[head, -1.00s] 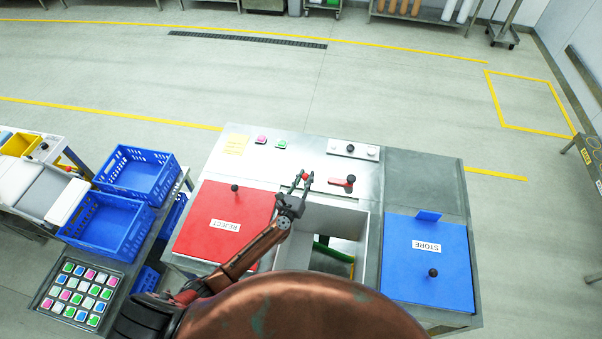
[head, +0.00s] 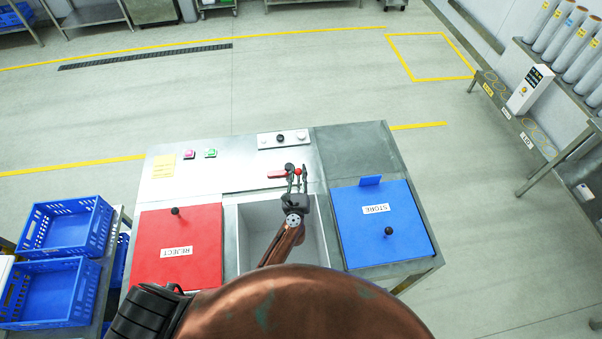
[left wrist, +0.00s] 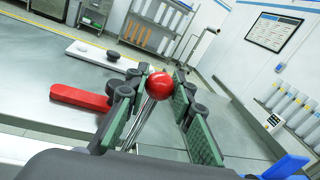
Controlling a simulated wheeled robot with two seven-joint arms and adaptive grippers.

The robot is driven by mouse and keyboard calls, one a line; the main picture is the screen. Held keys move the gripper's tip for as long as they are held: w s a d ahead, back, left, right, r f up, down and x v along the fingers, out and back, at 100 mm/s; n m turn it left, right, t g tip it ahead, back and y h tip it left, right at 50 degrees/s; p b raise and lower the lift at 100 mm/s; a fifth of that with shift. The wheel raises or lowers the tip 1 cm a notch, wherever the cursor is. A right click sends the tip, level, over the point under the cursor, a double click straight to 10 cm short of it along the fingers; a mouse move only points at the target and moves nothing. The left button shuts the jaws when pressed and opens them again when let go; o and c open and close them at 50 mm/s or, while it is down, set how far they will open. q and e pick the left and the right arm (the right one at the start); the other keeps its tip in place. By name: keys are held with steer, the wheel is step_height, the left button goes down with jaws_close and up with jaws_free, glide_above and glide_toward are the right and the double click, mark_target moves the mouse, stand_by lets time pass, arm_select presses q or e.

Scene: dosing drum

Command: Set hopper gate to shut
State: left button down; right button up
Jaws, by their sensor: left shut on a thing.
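The red ball knob (head: 298,172) of a lever sits just right of the red bar (head: 277,174) on the steel table top, behind the open hopper bin (head: 231,240). My left gripper (head: 297,178) reaches over the bin from the front and is shut on the knob. In the left wrist view the red knob (left wrist: 160,86) lies between the green-padded fingers (left wrist: 158,95), with a metal rod running down from it. The red bar (left wrist: 80,98) is left of the fingers there. The gate itself cannot be made out. My right gripper is not in view.
A red REJECT lid (head: 180,230) is left of the bin and a blue STORE lid (head: 375,245) right of it. A panel with knobs (head: 270,141) is behind the lever. Pink (head: 189,154) and green (head: 211,153) buttons are at back left. Blue crates (head: 70,225) stand far left.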

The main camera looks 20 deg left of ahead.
arm_select(q)
steer(key=shift+d, duration=0.2)
steer(key=c, duration=1.7)
jaws_free()
steer(key=shift+w+d, duration=0.1)
steer(key=shift+w, duration=0.1)
steer(key=shift+o, duration=0.2)
steer(key=shift+s, duration=0.1)
steer(key=v, duration=0.7)
steer(key=shift+s, duration=0.2)
